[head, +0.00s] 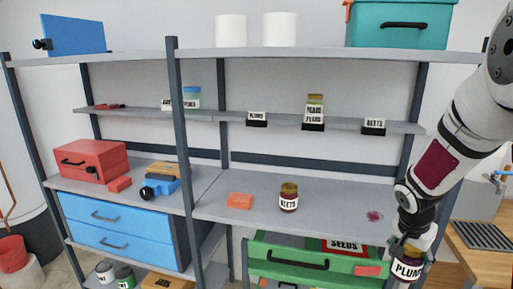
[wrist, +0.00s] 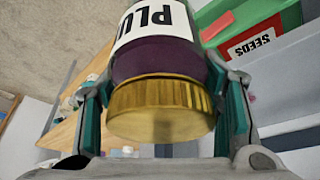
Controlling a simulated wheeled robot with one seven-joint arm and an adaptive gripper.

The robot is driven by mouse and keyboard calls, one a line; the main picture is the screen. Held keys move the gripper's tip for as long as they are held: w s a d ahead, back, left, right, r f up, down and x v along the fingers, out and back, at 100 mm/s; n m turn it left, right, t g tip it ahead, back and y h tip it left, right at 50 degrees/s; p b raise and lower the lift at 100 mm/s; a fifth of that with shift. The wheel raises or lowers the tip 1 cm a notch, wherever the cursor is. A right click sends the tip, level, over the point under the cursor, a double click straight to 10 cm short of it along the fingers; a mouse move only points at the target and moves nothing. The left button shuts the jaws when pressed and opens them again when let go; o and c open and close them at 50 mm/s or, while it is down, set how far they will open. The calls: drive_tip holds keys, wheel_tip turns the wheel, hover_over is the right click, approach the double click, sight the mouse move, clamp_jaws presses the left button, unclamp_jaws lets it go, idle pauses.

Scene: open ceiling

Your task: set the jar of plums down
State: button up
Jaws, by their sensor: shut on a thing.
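The jar of plums (head: 407,268) has dark purple contents, a white label and a gold lid. My gripper (head: 412,244) is shut on it from above, at the lower right of the head view, in front of the right end of the shelving. The wrist view shows the jar (wrist: 160,60) and its lid between the two fingers; its base is out of frame. A PLUMS label holder (head: 257,119) stands on the narrow upper shelf (head: 285,121), with no jar seen behind it. A pears jar (head: 314,103) stands behind the PEARS holder (head: 313,124). The BEETS holder (head: 373,126) has no jar behind it.
A beets jar (head: 288,198) and an orange block (head: 239,201) stand on the wide shelf (head: 335,205). A purple stain (head: 375,216) marks its right part. A green open drawer (head: 315,262) with a SEEDS packet juts out below. A wooden bench (head: 480,262) is at right.

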drive_tip(key=a+f+n+y, duration=0.1)
drive_tip(key=a+f+n, duration=0.1)
drive_tip(key=a+n, duration=0.2)
drive_tip(key=a+f+n+t+y, duration=0.1)
drive_tip(key=a+f+n, duration=0.2)
drive_tip(key=a, duration=0.8)
drive_tip(key=w+a+f+n+t+y, duration=0.1)
drive_tip(key=a+f+n, duration=0.1)
drive_tip(key=a+n, duration=0.2)
drive_tip(key=a, duration=0.3)
drive_tip(key=shift+a+f+n+y, duration=0.15)
drive_tip(key=shift+n+y, duration=0.25)
